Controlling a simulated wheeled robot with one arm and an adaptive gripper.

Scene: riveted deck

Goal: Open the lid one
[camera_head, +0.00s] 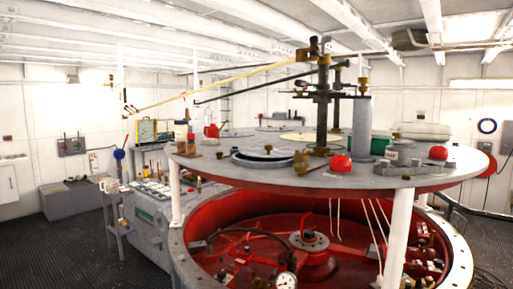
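A large round grey deck (345,183) stands on white posts over an open red drum. A round ringed cover or hatch (262,157) lies flat in the deck at its left front, with a small knob-like piece above it. I cannot tell whether this is the lid in the task, or whether it is shut. Other flat round discs lie farther back on the deck, including a pale one (300,137). My gripper is not in view, and no part of my arm shows.
A dark upright column (322,110) with long slanting rods rises from the deck, beside a grey cylinder (361,128). Red domed pieces (340,164) stand near the front edge. The red drum (210,215) is open below. Dark ribbed floor (75,240) is clear at left.

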